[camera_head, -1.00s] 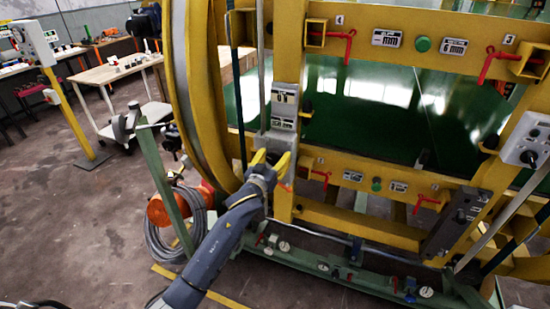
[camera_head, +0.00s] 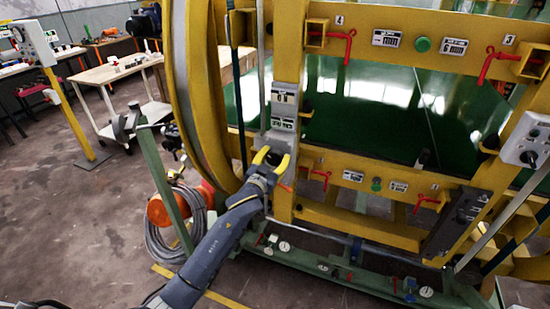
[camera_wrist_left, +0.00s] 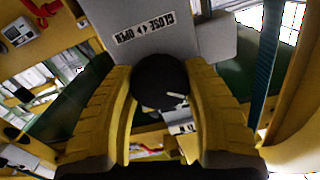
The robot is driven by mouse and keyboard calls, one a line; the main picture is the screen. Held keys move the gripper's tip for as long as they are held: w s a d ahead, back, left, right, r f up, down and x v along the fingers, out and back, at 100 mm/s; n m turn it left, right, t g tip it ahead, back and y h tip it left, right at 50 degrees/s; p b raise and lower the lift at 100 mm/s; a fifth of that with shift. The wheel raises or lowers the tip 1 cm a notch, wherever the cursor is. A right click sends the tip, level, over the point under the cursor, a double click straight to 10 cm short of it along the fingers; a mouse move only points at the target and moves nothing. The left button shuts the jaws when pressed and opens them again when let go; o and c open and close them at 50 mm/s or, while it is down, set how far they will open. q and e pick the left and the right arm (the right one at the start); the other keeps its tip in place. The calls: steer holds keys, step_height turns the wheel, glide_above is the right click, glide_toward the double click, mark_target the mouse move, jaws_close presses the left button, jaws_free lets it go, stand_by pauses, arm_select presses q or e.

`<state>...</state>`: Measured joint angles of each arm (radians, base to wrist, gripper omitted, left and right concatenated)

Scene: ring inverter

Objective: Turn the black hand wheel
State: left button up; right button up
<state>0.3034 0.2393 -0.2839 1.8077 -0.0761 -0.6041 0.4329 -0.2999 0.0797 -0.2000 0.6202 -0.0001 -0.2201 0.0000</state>
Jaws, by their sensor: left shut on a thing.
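The black hand wheel (camera_wrist_left: 160,82) is a round dark knob in the left wrist view, with a small pale mark on its face. It sits in front of a grey plate (camera_wrist_left: 195,14) with a "CLOSE OPEN" label (camera_wrist_left: 144,28). My left gripper (camera_wrist_left: 164,100) has its two yellow fingers on either side of the wheel, shut on it. In the head view my left gripper (camera_head: 271,158) is at the lower part of the yellow upright, below a grey labelled box (camera_head: 284,105). The wheel is hard to make out there, between the fingers. My right gripper is not in view.
A large yellow ring frame (camera_head: 180,80) stands left of the upright. Red handles (camera_head: 349,47) and a green button (camera_head: 423,44) are on the frame's crossbars. A green base rail (camera_head: 330,268) runs below.

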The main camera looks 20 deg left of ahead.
arm_select(q)
steer(key=m, duration=0.3)
steer(key=shift+m, duration=2.2)
steer(key=o, duration=1.3)
steer(key=shift+s, duration=0.1)
steer(key=s, duration=0.7)
steer(key=s+a, duration=0.1)
steer(key=s, duration=0.3)
steer(key=shift+s, duration=0.35)
